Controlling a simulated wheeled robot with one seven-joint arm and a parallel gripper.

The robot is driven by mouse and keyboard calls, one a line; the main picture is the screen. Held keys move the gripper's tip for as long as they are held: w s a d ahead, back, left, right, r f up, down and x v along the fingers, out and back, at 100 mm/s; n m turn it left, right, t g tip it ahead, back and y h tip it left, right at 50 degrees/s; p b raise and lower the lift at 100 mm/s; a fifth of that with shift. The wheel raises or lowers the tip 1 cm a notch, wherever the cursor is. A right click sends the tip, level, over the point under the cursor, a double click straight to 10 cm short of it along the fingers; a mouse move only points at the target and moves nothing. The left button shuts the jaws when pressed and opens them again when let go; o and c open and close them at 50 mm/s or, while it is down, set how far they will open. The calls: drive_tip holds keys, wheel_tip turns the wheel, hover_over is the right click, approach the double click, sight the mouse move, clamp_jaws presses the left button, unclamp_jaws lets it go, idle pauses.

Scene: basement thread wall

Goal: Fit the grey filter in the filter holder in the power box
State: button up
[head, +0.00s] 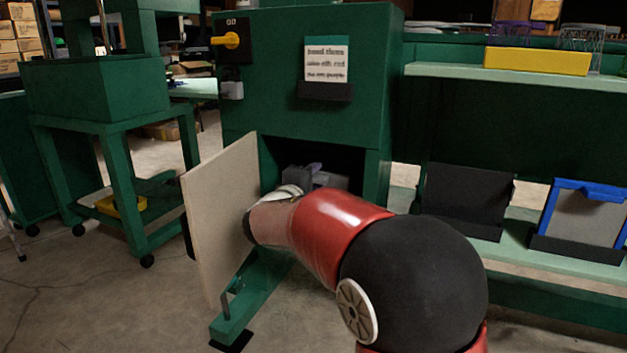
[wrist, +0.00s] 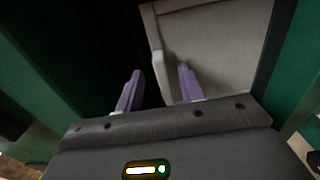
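The power box (head: 290,110) is a tall green cabinet with its pale door (head: 222,215) swung open at the lower left. My gripper (head: 316,168) reaches into the dark lower opening, partly hidden by my arm. In the wrist view its two purple fingers (wrist: 160,72) stand apart. A light grey, panel-like thing (wrist: 215,50) with a raised upright rib lies ahead inside the box; it looks like the grey filter. The rib stands between the fingers, with gaps visible; contact is unclear. A grey surface (head: 335,181) also shows there in the head view. The filter holder cannot be made out.
A shelf at right bears a black panel (head: 465,200) and a blue-framed grey panel (head: 584,215) in stands. A yellow bin (head: 537,61) is above. A green cart (head: 110,125) stands at left. The box's green side walls flank my gripper closely.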

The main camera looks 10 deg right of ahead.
drive_tip(key=v, duration=0.7)
drive_tip(key=s+d+f+m+g+y, duration=0.1)
drive_tip(key=s+d+f+m+g, duration=0.1)
drive_tip(key=s+d+g, duration=0.3)
drive_tip(key=s+d+f+m+g, duration=0.1)
drive_tip(key=s+d+f+m, duration=0.15)
drive_tip(key=s, duration=0.45)
drive_tip(key=s+d+f+m+g+y, duration=0.1)
drive_tip(key=s+d+f+m+g, duration=0.15)
drive_tip(key=s, duration=0.45)
drive_tip(key=s+a+f+m+y, duration=0.2)
drive_tip(key=s+a+f+y, duration=0.15)
drive_tip(key=s, duration=0.25)
drive_tip(key=s+a+f+m+y, duration=0.2)
drive_tip(key=s+f+y, duration=0.1)
drive_tip(key=s+y, duration=0.3)
wheel_tip(320, 180, up, 14)
drive_tip(key=s+p, duration=0.1)
drive_tip(key=p, duration=1.2)
drive_tip(key=shift+a+f+h, duration=0.25)
drive_tip(key=shift+h, duration=0.2)
drive_tip(key=shift+g, duration=0.25)
